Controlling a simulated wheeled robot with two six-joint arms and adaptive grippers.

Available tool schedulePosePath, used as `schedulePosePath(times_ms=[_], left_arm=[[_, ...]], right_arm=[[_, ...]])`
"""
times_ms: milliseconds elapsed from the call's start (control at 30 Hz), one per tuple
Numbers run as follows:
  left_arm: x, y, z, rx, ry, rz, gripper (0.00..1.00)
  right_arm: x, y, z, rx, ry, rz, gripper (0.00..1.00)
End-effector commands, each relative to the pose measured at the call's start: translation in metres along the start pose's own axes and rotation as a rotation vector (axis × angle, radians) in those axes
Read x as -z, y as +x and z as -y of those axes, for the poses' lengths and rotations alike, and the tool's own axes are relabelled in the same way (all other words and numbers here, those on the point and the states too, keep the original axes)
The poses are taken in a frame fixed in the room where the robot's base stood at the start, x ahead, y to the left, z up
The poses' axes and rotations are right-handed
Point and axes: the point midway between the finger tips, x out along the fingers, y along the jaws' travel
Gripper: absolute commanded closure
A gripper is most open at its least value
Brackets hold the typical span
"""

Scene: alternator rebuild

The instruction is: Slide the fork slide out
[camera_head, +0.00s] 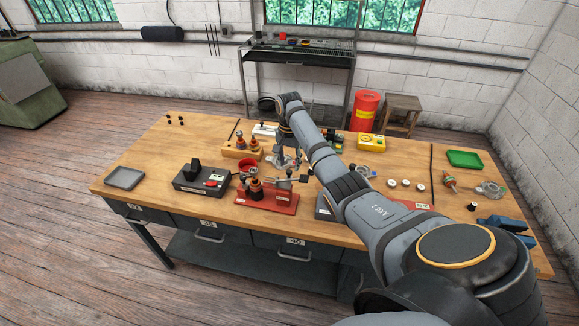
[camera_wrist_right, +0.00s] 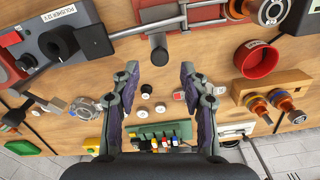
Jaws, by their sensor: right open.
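The fork slide shows as a metal sliding bar (camera_wrist_right: 178,21) along the top of the right wrist view. A black knob (camera_wrist_right: 158,50) hangs from it toward me. In the head view a red fixture (camera_head: 266,199) on the bench carries the metal parts, and a dark knob (camera_head: 304,179) sits off its right end. My right gripper (camera_wrist_right: 158,70) is open and empty, its two fingers on either side of the line to the knob and just short of it. In the head view the right gripper (camera_head: 287,161) is small, above the bench behind the fixture. My left gripper is not in view.

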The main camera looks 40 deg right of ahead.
Motion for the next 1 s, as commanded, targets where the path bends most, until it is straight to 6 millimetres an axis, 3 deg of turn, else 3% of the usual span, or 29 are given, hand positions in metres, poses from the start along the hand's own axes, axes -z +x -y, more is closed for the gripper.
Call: schedulePosePath(times_ms=[200, 400, 1000], left_arm=[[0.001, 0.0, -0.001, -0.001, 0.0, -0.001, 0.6], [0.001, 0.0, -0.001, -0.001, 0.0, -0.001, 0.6], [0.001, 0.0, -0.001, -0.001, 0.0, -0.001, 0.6]], right_arm=[[0.001, -0.055, 0.001, 0.003, 0.0, -0.002, 0.55], [0.002, -0.086, 0.0, 0.0, 0.001, 0.0, 0.55], [0.002, -0.093, -0.001, -0.001, 0.001, 0.001, 0.55]])
